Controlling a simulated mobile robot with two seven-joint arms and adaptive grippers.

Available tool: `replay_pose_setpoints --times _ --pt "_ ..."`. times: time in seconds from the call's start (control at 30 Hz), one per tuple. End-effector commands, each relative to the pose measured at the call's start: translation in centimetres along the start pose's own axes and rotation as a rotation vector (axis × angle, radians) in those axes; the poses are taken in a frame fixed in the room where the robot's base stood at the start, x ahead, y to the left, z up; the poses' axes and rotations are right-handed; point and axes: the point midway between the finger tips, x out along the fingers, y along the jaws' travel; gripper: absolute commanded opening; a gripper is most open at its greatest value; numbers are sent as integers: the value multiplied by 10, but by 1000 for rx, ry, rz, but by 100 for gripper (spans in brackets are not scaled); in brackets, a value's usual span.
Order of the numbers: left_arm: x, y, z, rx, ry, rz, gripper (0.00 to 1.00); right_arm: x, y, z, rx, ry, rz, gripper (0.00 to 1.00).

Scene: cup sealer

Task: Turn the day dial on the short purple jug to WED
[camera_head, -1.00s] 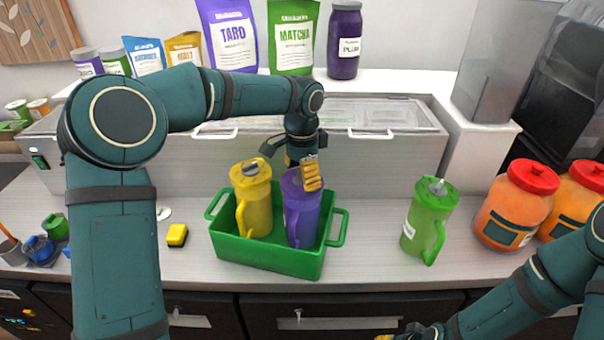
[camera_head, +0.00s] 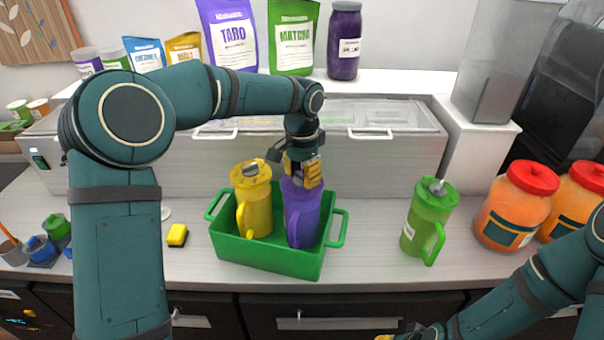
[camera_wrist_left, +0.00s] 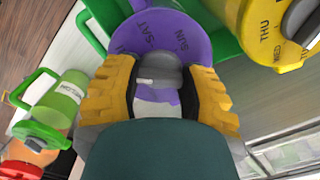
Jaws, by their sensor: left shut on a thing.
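The purple jug (camera_head: 301,215) stands upright in a green crate (camera_head: 268,261), to the right of a yellow jug (camera_head: 254,205). My left gripper (camera_head: 302,172) is over the top of the purple jug. In the left wrist view, its yellow-padded fingers (camera_wrist_left: 158,88) are shut on the grey dial (camera_wrist_left: 158,72) in the middle of the purple lid (camera_wrist_left: 190,35).
A green jug (camera_head: 430,215) stands on the counter right of the crate. A yellow sponge (camera_head: 177,235) lies to its left. Orange jars with red lids (camera_head: 515,205) stand at the right. A steel cabinet with lidded bins (camera_head: 385,160) is close behind.

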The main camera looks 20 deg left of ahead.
Motion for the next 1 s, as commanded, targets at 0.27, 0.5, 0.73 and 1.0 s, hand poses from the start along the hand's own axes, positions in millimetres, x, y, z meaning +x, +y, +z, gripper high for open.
replay_pose_setpoints --times 0.27,0.5,0.73,1.0 --pt "-1 1 0 -260 1 -1 7 -2 -1 0 0 0 -1 34" --pt "-1 1 0 -488 0 -1 7 -4 -1 0 0 0 -1 34" --pt "0 1 0 -707 -1 -1 7 -6 -2 -1 0 0 -1 34" --pt "0 0 0 -963 0 -1 7 -10 -3 -1 0 0 -2 34"
